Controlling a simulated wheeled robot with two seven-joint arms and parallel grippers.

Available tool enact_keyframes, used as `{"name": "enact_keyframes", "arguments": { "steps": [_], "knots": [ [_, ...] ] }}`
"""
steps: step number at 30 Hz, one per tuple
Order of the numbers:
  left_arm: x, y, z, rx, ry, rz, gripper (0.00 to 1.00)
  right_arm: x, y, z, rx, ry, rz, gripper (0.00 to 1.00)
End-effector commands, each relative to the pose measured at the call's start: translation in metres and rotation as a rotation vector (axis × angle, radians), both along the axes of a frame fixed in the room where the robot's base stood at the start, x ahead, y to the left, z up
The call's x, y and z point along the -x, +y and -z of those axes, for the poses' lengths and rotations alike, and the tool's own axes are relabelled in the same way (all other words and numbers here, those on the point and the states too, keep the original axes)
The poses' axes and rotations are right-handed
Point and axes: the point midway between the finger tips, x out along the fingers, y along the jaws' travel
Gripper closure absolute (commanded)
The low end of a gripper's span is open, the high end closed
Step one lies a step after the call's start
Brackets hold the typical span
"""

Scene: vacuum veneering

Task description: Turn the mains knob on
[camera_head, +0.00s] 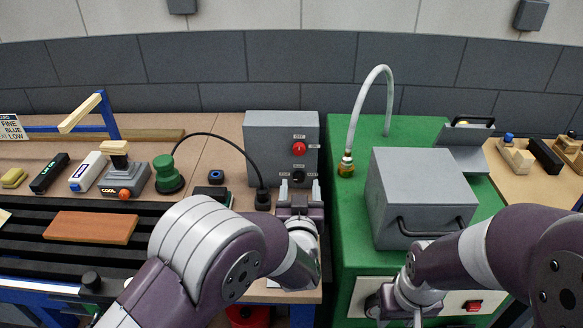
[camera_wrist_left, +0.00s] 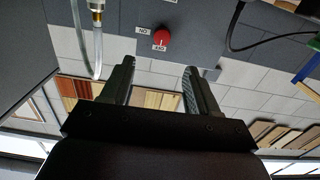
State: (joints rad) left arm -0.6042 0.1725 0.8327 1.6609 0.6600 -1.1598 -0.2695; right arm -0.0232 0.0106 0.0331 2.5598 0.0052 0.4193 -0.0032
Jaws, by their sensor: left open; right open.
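A grey control box (camera_head: 258,135) stands at the back of the bench. A red knob (camera_head: 299,148) with small white labels above and to its right is on its front; a dark knob (camera_head: 298,175) sits lower. My left gripper (camera_head: 299,190) is open and empty in front of the box, below the red knob, with its fingers partly over the dark knob's area. In the left wrist view, the red knob (camera_wrist_left: 163,38) shows beyond the open fingers (camera_wrist_left: 155,82), apart from them. I cannot tell the knob's setting. My right gripper (camera_head: 400,305) is low before the green bench, its fingertips hardly visible.
A grey lidded box (camera_head: 420,185) with a handle and a pale hose (camera_head: 357,105) stand on the green bench (camera_head: 345,215). A wooden board (camera_head: 90,227) lies left.

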Motion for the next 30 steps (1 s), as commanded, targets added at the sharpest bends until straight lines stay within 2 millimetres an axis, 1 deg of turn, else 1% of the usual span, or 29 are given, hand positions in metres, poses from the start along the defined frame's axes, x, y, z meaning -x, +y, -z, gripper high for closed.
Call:
{"name": "enact_keyframes", "arguments": {
  "steps": [2, 5, 12, 16, 18, 21, 29, 30],
  "knots": [
    [-0.005, 0.003, -0.005, -0.010, -0.025, -0.011, 0.40, 0.000, 0.000, -0.001, 0.000, 0.000, 0.000, 0.57],
    [-0.022, 0.003, -0.006, -0.016, -0.027, -0.012, 0.40, 0.000, 0.000, -0.004, 0.000, 0.000, 0.000, 0.57],
    [-0.085, 0.003, -0.007, -0.015, -0.025, -0.010, 0.40, 0.000, 0.000, -0.013, 0.000, 0.000, 0.000, 0.57],
    [-0.109, 0.003, -0.006, -0.015, -0.025, -0.009, 0.40, 0.000, 0.000, -0.015, 0.000, 0.001, 0.000, 0.57],
    [-0.117, 0.003, -0.006, -0.014, -0.025, -0.008, 0.40, 0.000, 0.000, -0.016, 0.000, 0.001, 0.000, 0.57],
    [-0.124, 0.003, -0.006, -0.015, -0.024, -0.008, 0.40, 0.000, 0.000, -0.016, 0.000, 0.001, 0.000, 0.57],
    [-0.127, 0.002, -0.005, -0.015, -0.024, -0.007, 0.40, 0.000, 0.000, -0.016, 0.000, 0.001, 0.000, 0.57],
    [-0.127, 0.002, -0.005, -0.015, -0.024, -0.007, 0.46, 0.000, 0.000, -0.016, 0.000, 0.001, 0.000, 0.57]
  ]
}}
